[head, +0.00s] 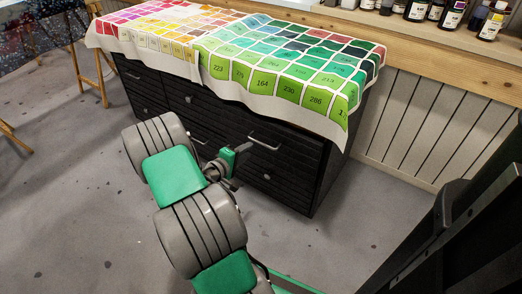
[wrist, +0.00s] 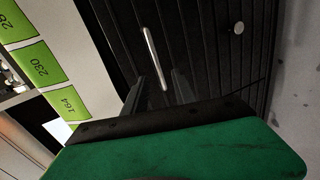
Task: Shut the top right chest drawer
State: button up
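The black chest (head: 318,186) stands against the wall with a printed cloth over its top. The top right drawer's silver bar handle (head: 265,143) shows just right of my gripper (head: 236,160). In the wrist view the bar handle (wrist: 154,58) lies just beyond my gripper (wrist: 158,88).
The colour-chart cloth (head: 265,60) hangs over the chest's front edge. A round knob (head: 267,177) sits below the handle, and another bar handle (head: 200,140) is partly behind my arm. Bottles (head: 453,14) stand on a wooden shelf behind.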

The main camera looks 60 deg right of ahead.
aim_at(261, 142)
jog(key=shift+n+h, duration=0.4)
jog(key=x, duration=0.3)
jog(key=b+x, duration=0.1)
jog(key=x, duration=0.2)
jog(key=b+x, duration=0.1)
jog(key=x, duration=0.2)
jog(key=shift+s+a+f, duration=0.1)
jog(key=shift+s, duration=0.3)
jog(key=shift+c, duration=0.5)
grip_shut()
